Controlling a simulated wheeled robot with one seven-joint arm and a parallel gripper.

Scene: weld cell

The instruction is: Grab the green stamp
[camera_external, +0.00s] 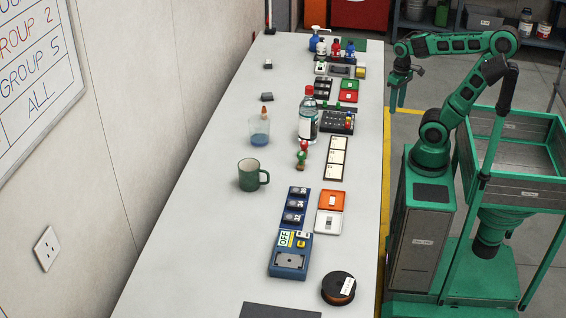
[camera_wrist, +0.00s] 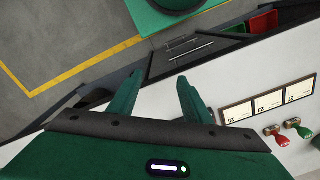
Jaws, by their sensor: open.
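The green stamp (camera_external: 301,159) stands on the long white table, close beside a red stamp (camera_external: 304,144). In the wrist view the green stamp (camera_wrist: 304,132) is at the right, to the right of the red stamp (camera_wrist: 282,140), below a strip of three cards. My gripper (camera_wrist: 159,75) has its two green fingers apart with nothing between them. In the external view my gripper (camera_external: 397,92) is by the table's right edge, farther back than the stamps and well apart from them.
A red-capped bottle (camera_external: 308,119), a dark keypad device (camera_external: 338,120) and the card strip (camera_external: 336,158) stand near the stamps. A glass (camera_external: 259,131) and a green mug (camera_external: 250,175) are to their left. Trays and small bottles fill the far end. The table's left side is mostly clear.

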